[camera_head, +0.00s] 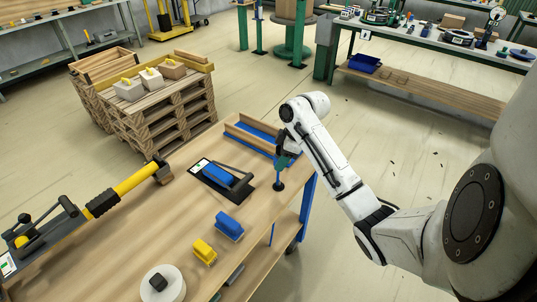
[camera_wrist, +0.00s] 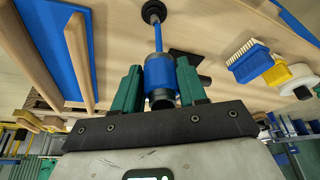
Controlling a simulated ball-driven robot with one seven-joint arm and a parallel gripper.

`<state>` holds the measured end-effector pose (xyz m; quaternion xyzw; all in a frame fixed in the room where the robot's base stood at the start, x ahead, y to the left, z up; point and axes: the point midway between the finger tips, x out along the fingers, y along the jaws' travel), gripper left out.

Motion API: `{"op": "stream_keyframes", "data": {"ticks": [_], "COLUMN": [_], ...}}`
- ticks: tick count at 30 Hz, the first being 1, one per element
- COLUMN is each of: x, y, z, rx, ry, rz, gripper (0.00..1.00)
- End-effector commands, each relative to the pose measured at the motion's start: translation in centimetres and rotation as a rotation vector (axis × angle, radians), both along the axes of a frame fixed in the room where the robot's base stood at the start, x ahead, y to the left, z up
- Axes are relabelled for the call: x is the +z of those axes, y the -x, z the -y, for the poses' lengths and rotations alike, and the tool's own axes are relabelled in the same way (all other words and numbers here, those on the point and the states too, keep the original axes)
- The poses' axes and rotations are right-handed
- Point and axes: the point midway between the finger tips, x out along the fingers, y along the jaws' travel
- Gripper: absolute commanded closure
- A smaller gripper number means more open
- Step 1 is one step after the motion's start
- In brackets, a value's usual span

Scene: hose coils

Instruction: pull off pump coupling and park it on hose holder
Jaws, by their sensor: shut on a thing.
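My gripper (camera_head: 285,157) is over the right edge of the wooden workbench (camera_head: 130,235), pointing down. In the wrist view its green fingers (camera_wrist: 158,82) are shut on a blue cylindrical piece (camera_wrist: 159,68). A thin blue rod runs from it to a black disc (camera_wrist: 153,11), which shows near the bench top in the head view (camera_head: 278,187). I cannot tell whether the disc touches the wood, or whether this piece is the pump coupling. A yellow tube with black fittings (camera_head: 135,180) lies at the left of the bench. I cannot clearly make out a hose holder.
A black and blue device (camera_head: 222,177) lies left of my gripper. A blue brush (camera_head: 229,226), a yellow brush (camera_head: 204,252) and a white roll (camera_head: 162,285) stand nearer. A wood-railed blue tray (camera_head: 250,140) is behind. Pallets (camera_head: 160,115) stand beyond, with open floor around.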

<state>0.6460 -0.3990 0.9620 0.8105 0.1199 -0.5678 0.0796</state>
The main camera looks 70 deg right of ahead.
Motion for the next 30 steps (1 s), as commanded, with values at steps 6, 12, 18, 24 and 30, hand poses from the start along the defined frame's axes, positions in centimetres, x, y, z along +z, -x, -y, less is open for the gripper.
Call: {"op": "stream_keyframes", "data": {"ticks": [6, 12, 18, 24, 30], "x": [0.0, 0.1, -0.5, -1.9, -3.1], "y": [0.0, 0.1, 0.4, 0.4, 0.4], "z": [0.0, 0.0, 0.1, 0.1, 0.1], "rx": [-0.001, -0.001, 0.001, 0.000, 0.001], "ry": [0.001, 0.000, 0.000, -0.001, 0.000], "rz": [0.000, 0.000, 0.000, 0.001, 0.000], "gripper": [1.00, 1.00, 1.00, 1.00, 1.00]}}
